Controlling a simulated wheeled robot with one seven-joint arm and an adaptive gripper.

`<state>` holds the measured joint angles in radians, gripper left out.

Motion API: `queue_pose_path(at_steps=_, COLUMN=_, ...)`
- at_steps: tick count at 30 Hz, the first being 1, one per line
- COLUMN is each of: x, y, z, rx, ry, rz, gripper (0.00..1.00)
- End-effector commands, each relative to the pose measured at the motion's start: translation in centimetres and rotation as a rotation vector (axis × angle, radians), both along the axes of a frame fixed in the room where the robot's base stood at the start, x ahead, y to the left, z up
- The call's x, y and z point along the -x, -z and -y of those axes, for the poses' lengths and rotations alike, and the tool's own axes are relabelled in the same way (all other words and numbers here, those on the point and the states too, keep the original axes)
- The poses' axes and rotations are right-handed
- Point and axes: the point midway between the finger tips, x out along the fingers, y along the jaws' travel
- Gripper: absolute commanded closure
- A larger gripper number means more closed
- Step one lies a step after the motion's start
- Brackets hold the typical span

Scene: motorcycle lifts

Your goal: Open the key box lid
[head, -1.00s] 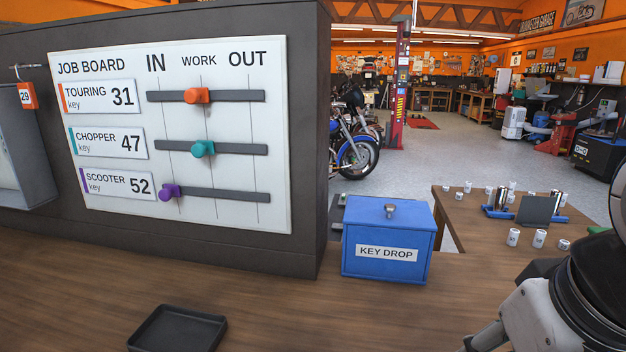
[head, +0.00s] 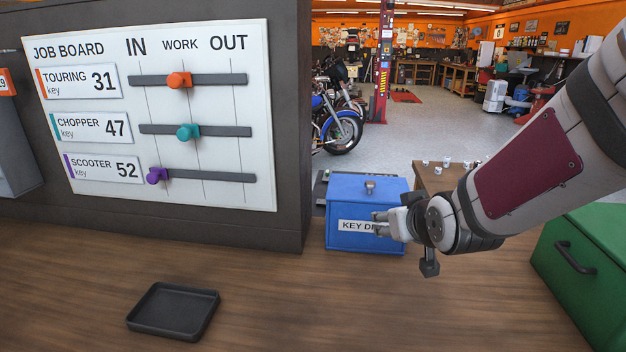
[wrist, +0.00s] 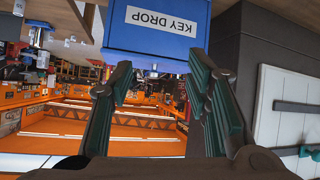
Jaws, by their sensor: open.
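The blue key box (head: 352,238) stands on the wooden counter, right of the job board, with its lid (head: 345,188) shut and a small grey knob (head: 370,187) on top. Its white "KEY DROP" label is partly hidden by my gripper (head: 382,224), which is in front of the box's right side in the head view. In the wrist view the key box (wrist: 188,45) appears upside down beyond the fingers, at the top. My gripper (wrist: 165,90) is open, with nothing between its fingers. I cannot tell if a finger touches the box.
The job board (head: 150,200) with its three sliders stands left of the box. A black tray (head: 173,312) lies on the counter in front. A green box (head: 580,262) stands at the right. The counter between tray and green box is clear.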

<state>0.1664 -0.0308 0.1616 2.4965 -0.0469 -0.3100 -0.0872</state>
Motion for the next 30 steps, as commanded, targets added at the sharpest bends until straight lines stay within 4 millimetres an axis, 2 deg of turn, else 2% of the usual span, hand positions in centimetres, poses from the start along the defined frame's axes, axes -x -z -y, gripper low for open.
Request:
queue_pose_path(at_steps=3, x=-2.5, y=0.8, z=-0.2, rx=-0.016, ry=-0.017, rz=0.093, gripper=0.56)
queue_pose_path(at_steps=9, x=-5.6, y=1.7, z=-0.4, rx=-0.057, ry=-0.028, rz=0.279, gripper=0.56)
queue_pose_path(at_steps=13, x=-6.6, y=2.2, z=-0.2, rx=-0.09, ry=-0.018, rz=0.399, gripper=0.56)
queue_pose_path(at_steps=19, x=-6.9, y=2.3, z=0.4, rx=-0.127, ry=0.008, rz=0.538, gripper=0.56)
queue_pose_path(at_steps=26, x=-7.4, y=2.2, z=0.6, rx=-0.136, ry=0.019, rz=0.584, gripper=0.56)
queue_pose_path(at_steps=30, x=-9.2, y=2.2, z=0.5, rx=-0.137, ry=0.019, rz=0.585, gripper=0.56)
